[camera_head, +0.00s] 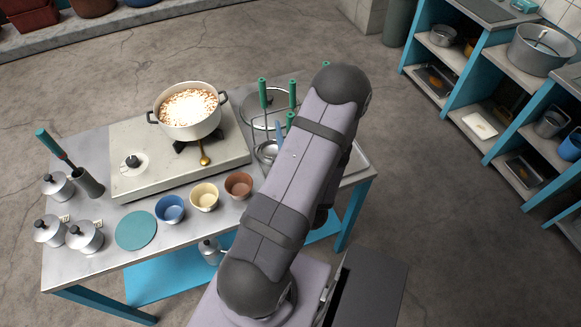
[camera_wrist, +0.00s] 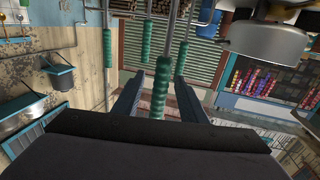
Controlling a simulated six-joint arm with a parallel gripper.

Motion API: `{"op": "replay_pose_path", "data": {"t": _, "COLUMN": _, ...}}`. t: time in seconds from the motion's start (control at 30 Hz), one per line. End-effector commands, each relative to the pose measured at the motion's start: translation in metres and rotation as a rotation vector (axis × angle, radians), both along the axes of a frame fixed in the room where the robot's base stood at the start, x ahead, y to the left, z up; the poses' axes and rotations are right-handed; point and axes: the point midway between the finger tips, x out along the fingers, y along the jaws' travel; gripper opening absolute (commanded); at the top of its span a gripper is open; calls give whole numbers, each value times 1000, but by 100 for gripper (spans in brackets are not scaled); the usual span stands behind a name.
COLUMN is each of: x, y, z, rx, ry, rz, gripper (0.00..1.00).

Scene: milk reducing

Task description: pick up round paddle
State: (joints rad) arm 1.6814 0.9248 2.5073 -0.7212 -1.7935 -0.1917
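Several green-handled utensils (camera_head: 263,93) stand in a wire rack at the back right of the table. Their heads are mostly hidden, so I cannot tell which is the round paddle. In the wrist view, one green handle (camera_wrist: 161,88) shows between the two dark fingers of my gripper (camera_wrist: 158,98). The fingers are apart, with visible gaps on both sides of that handle. Other green handles hang to the left (camera_wrist: 107,48) and nearby (camera_wrist: 147,40). In the head view my arm hides the gripper.
A white pot (camera_head: 188,112) of pale, brown-flecked contents sits on the stove (camera_head: 150,165). Blue, cream and brown cups (camera_head: 204,196) stand along the front. A metal lid (camera_head: 258,108) leans near the rack.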

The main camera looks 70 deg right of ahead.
Motion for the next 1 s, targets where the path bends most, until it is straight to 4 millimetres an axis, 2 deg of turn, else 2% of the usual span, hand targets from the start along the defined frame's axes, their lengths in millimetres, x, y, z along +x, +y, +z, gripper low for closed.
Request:
{"op": "replay_pose_path", "data": {"t": 0.3, "x": 18, "y": -25, "z": 0, "rx": 2, "ry": 0, "rz": 2, "gripper": 38}}
{"op": "replay_pose_path", "data": {"t": 0.57, "x": 19, "y": -27, "z": -2, "rx": 3, "ry": -1, "rz": 0, "gripper": 38}}
{"op": "replay_pose_path", "data": {"t": 0.63, "x": 19, "y": -27, "z": -2, "rx": 3, "ry": -1, "rz": 0, "gripper": 26}}
{"op": "replay_pose_path", "data": {"t": 0.73, "x": 19, "y": -27, "z": -2, "rx": 3, "ry": -1, "rz": 0, "gripper": 3}}
{"op": "replay_pose_path", "data": {"t": 0.77, "x": 19, "y": -27, "z": -2, "rx": 3, "ry": -1, "rz": 0, "gripper": 0}}
{"op": "replay_pose_path", "data": {"t": 1.0, "x": 19, "y": -27, "z": -1, "rx": 1, "ry": -1, "rz": 0, "gripper": 0}}
